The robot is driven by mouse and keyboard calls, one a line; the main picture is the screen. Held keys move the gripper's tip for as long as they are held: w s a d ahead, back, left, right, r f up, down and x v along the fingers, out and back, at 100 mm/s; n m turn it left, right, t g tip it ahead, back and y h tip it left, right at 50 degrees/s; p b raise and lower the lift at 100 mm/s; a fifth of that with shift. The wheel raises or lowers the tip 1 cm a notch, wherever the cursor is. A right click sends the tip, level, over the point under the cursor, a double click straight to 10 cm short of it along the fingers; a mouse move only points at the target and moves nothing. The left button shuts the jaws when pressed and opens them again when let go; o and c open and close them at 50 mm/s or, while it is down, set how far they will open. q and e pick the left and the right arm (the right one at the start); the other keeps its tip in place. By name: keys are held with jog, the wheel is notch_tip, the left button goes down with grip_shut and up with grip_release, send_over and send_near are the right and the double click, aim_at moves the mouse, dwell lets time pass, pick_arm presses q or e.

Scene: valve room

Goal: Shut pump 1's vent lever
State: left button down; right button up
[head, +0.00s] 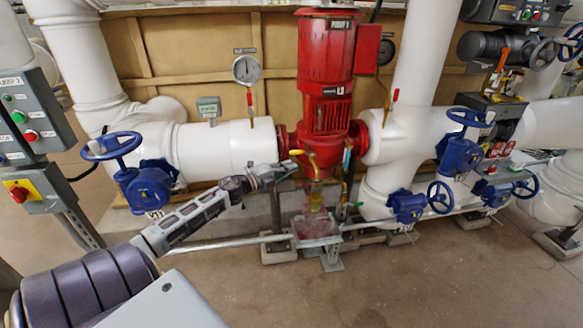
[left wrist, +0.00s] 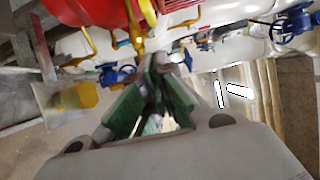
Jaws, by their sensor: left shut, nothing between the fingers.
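Pump 1 (head: 327,60) is the red upright pump in the middle of the head view. A short yellow lever (head: 297,153) shows at the left of its lower casing. It looks like the vent lever, but its label cannot be read. My left gripper (head: 287,170) is just below and left of this lever, with its fingers shut and empty. In the left wrist view its green-padded fingers (left wrist: 156,68) point toward red pump parts and yellow fittings (left wrist: 137,25). I cannot tell whether the fingertips touch the lever.
White pipes (head: 215,148) flank the pump. A blue handwheel valve (head: 146,185) stands left, and more blue valves (head: 408,205) stand right. A gauge (head: 246,70) is above the left pipe. A grey control box (head: 30,120) is at far left. The front floor (head: 400,285) is clear.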

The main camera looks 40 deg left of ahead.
pick_arm(q)
jog(key=a+v, duration=0.1)
jog(key=v, duration=0.6)
jog(key=shift+a, duration=0.4)
pick_arm(e)
jog(key=shift+s+d, duration=0.45)
jog(key=shift+s, duration=0.2)
pick_arm(q)
jog(key=shift+w, duration=0.1)
pick_arm(e)
jog(key=shift+w+a, duration=0.1)
jog(key=shift+w, duration=0.25)
